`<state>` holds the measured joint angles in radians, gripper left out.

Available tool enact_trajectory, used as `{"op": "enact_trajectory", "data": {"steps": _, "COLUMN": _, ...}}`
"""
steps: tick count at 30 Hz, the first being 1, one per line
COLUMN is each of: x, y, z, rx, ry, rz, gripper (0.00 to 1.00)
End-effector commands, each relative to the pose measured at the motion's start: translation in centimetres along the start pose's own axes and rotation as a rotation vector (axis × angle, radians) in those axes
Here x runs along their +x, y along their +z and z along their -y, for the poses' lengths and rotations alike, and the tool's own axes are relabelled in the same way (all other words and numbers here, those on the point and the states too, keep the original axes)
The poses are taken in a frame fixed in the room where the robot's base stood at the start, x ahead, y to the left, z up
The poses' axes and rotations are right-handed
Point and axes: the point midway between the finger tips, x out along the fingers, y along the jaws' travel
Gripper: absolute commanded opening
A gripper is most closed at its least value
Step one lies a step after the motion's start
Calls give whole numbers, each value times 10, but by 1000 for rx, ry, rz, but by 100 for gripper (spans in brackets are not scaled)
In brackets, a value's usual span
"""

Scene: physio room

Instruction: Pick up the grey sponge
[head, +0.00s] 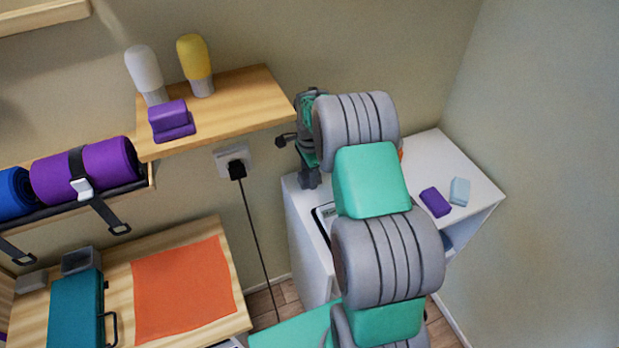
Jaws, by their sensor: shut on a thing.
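My gripper (308,178) is partly in view at the end of my arm, above the left back part of the white cabinet (430,150). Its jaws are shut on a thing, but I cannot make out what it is. My arm hides part of this area. A small grey block (31,281) lies at the left end of the lower wooden surface, far from my gripper. I cannot tell whether it is a sponge. A pale blue-grey block (460,191) lies on the right of the cabinet top, apart from my gripper.
A purple block (435,202) lies beside the pale one. A wooden shelf (255,96) left of my gripper bears a purple stepped block (171,120), a white bottle (146,72) and a yellow bottle (195,62). An orange cloth (183,288) and teal case (76,312) lie below.

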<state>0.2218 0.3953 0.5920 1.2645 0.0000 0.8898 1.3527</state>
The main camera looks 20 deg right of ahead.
Motion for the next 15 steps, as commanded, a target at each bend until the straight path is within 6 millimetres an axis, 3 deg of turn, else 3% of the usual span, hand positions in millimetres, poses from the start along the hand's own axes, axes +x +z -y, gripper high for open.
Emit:
{"op": "enact_trajectory", "data": {"steps": 9, "x": 0, "y": 0, "z": 0, "rx": 0, "ry": 0, "rz": 0, "gripper": 3}}
{"op": "enact_trajectory", "data": {"steps": 15, "x": 0, "y": 0, "z": 0, "rx": 0, "ry": -1, "rz": 0, "gripper": 3}}
